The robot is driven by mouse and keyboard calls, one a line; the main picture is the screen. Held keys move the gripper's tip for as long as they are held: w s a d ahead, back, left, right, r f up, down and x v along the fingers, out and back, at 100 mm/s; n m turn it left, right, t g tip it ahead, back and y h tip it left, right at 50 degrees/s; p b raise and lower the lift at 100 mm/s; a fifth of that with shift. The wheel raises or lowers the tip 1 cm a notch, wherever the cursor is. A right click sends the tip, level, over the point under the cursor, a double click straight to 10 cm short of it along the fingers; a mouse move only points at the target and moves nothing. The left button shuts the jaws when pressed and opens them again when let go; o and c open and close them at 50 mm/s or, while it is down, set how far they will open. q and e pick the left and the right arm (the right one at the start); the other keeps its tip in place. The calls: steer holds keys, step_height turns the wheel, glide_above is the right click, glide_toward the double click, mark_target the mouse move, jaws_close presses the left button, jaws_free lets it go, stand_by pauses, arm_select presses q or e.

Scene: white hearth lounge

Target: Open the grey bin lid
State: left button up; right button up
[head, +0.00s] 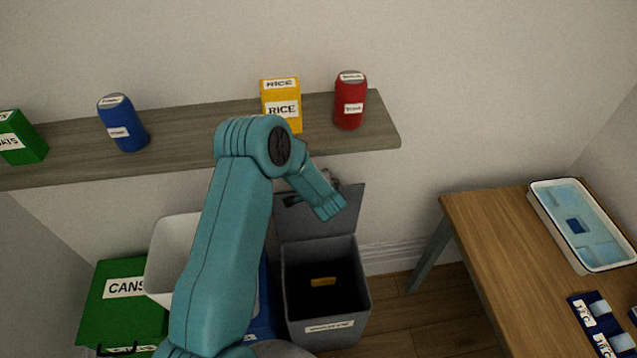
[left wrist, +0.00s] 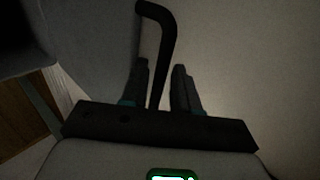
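The grey bin (head: 327,308) stands on the floor below the shelf, with a yellow item (head: 323,281) inside. Its grey lid (head: 345,212) is raised, standing roughly upright at the back, so the bin's mouth is uncovered. My left gripper reaches the upper left of the lid; in the head view my wrist largely hides it. In the left wrist view a black bent handle (left wrist: 168,45) passes between the fingers of my left gripper (left wrist: 162,67). Slim gaps seem to show on both sides of the handle, so the fingers look parted around it. My right gripper is not in view.
A shelf (head: 185,138) above carries a green box, a blue can, a yellow rice box (head: 282,105) and a red can (head: 350,100). A green cans bin (head: 120,310) and a white container (head: 170,255) stand left. A wooden table (head: 500,240) with a tray stands right.

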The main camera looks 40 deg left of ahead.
arm_select(q)
steer(key=b+v, duration=0.1)
steer(key=v, duration=1.5)
steer(key=shift+s+d+r, duration=0.1)
steer(key=shift+r, duration=0.05)
steer(key=s+d+f+g+h, duration=0.1)
steer(key=s+d+f+h, duration=0.25)
steer(key=d+f, duration=0.35)
steer(key=s+d+f+g+h, duration=0.1)
steer(key=s+d+f+h, duration=0.3)
steer(key=f, duration=0.6)
steer(key=s+d+f+n+g+h, duration=0.2)
steer(key=s+d+n+g+h, duration=0.2)
steer(key=s+d+n, duration=0.6)
steer(key=shift+s+d+f+g+h, duration=0.2)
steer(key=shift+d+g+h, duration=0.1)
steer(key=shift+d+h, duration=0.1)
